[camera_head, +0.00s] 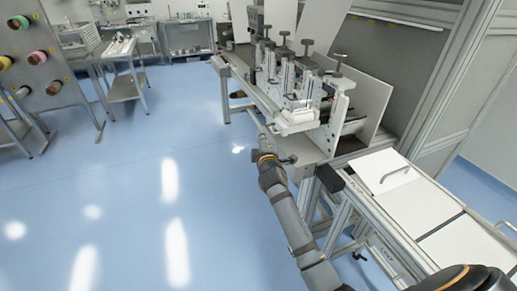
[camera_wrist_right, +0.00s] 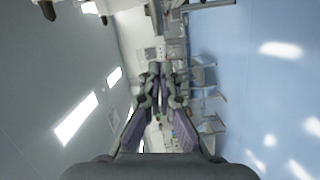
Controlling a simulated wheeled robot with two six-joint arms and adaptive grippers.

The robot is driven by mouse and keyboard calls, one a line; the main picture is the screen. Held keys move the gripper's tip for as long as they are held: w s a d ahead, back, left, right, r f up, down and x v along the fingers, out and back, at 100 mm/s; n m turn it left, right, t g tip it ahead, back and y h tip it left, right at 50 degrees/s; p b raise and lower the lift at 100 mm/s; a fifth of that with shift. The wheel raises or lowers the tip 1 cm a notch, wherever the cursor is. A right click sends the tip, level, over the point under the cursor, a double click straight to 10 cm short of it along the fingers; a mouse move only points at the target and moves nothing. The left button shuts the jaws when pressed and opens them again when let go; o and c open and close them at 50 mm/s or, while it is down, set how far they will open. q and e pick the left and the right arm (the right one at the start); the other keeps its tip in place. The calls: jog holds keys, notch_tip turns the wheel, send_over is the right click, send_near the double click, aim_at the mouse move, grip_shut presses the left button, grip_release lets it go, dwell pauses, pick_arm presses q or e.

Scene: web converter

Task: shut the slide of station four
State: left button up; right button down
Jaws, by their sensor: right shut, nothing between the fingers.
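The converter machine (camera_head: 325,150) stands right of centre in the head view. It carries a row of stations with dark knobs on top, and I cannot tell which is station four. A white slide block (camera_head: 297,118) sticks out at the front of the nearest station. My right gripper (camera_head: 252,115) is beside the machine's front edge, left of that block and apart from it. In the right wrist view my right gripper (camera_wrist_right: 160,85) is shut and empty. Its fingers show small in the head view. My left gripper is not in view.
A white-topped bench with a handled lid (camera_head: 395,182) stands at the right. A framed cabinet (camera_head: 400,55) rises behind the machine. A spool rack (camera_head: 32,60) and a metal table (camera_head: 124,85) stand at the left. The blue floor (camera_head: 130,190) between is clear.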

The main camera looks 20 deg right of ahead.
aim_at(315, 124)
jog(key=shift+s+d+f, duration=0.1)
jog(key=shift+s+d, duration=0.05)
jog(key=shift+d, duration=1)
jog(key=d, duration=2)
jog(key=shift+s, duration=0.4)
jog(key=shift+d, duration=0.1)
